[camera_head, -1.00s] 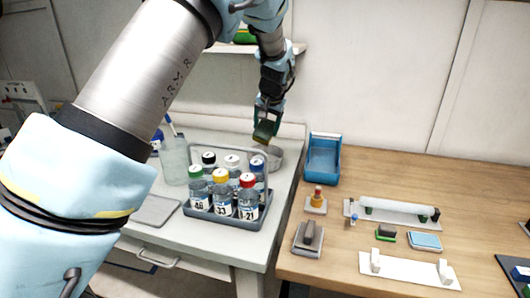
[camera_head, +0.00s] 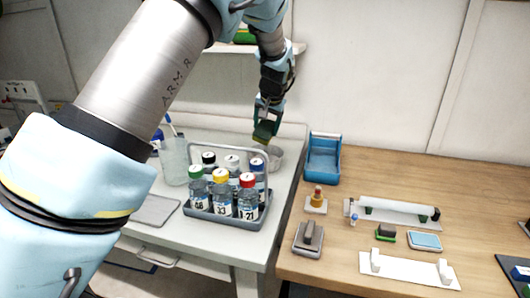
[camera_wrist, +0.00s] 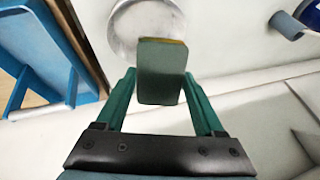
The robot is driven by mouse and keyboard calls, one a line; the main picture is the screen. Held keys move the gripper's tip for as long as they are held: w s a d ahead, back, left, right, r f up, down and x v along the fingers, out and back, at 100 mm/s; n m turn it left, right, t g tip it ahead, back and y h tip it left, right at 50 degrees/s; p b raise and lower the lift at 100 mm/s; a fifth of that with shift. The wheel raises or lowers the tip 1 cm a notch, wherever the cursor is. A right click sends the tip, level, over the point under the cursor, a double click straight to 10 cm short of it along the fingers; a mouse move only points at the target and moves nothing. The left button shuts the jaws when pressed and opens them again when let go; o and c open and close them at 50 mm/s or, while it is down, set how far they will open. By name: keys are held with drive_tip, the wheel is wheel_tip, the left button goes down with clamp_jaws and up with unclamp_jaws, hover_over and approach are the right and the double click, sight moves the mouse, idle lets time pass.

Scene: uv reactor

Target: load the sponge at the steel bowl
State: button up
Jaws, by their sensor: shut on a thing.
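My gripper (camera_head: 267,124) is shut on the sponge (camera_head: 263,137), a dark green block with a yellow layer at its far end. The steel bowl (camera_head: 276,158) stands at the back right of the white bench, just below and partly behind the sponge. In the wrist view the sponge (camera_wrist: 160,72) sits between the green fingers of my gripper (camera_wrist: 160,82). Its yellow end overlaps the near rim of the round steel bowl (camera_wrist: 122,28). I cannot tell whether the sponge touches the bowl.
A grey bottle rack (camera_head: 227,219) with several capped bottles stands in front of the bowl. A blue bin (camera_head: 323,160) stands to the right on the wooden table (camera_head: 470,185). A clear beaker (camera_head: 174,163) is at the left. A wall shelf (camera_head: 298,47) is above.

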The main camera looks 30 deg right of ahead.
sight(264, 124)
idle(0.5)
drive_tip(key=shift+r+p, duration=1.2)
drive_tip(key=shift+r, duration=0.85)
drive_tip(key=shift+f, duration=0.1)
